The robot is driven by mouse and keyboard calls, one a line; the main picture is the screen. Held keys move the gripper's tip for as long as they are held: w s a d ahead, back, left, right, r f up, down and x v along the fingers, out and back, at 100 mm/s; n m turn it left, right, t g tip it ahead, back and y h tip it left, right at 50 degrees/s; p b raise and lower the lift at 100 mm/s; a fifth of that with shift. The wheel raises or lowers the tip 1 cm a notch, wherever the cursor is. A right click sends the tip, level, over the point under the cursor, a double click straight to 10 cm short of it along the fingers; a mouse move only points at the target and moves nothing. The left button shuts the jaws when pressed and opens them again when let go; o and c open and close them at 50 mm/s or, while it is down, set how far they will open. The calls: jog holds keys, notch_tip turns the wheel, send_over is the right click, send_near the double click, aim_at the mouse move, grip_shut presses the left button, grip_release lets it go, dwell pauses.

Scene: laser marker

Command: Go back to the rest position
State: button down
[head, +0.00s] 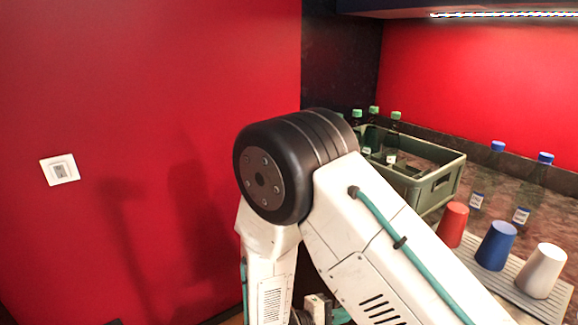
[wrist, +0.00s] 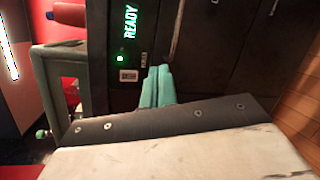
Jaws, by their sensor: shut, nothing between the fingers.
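My gripper (wrist: 157,87) shows in the wrist view as two teal fingers lying side by side, shut and with nothing between them. The fingers are in front of a dark panel (wrist: 122,72) that has a lit green READY sign (wrist: 130,22) and a small green light. I cannot tell the distance between the fingertips and the panel. In the head view my bent arm fills the middle and lower right, and the fingers cannot be made out clearly there.
In the head view a green crate (head: 440,186) holding several green-capped bottles stands on the counter. A red cup (head: 452,224), a blue cup (head: 496,246) and a white cup (head: 541,271) stand upside down on a ribbed mat (head: 512,285). Blue-capped bottles (head: 541,166) stand behind. A red wall (head: 120,110) is at left.

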jog(key=s+d+r+m+g+y, duration=0.1)
jog(key=s+d+r+m+y, duration=0.2)
jog(key=r, duration=0.7)
jog(key=s+d+r+m+g+y, duration=0.1)
jog(key=s+d+r+m+y, duration=0.2)
jog(key=s+r, duration=0.7)
jog(key=s+d+r+m+g+y, duration=0.2)
jog(key=s+d+r+y, duration=0.4)
jog(key=r, duration=0.4)
jog(key=s+m+y, duration=0.1)
jog(key=y, duration=0.1)
jog(key=shift+d+r+y, duration=0.25)
jog(key=shift+d+y, duration=0.05)
jog(key=shift+y, duration=0.1)
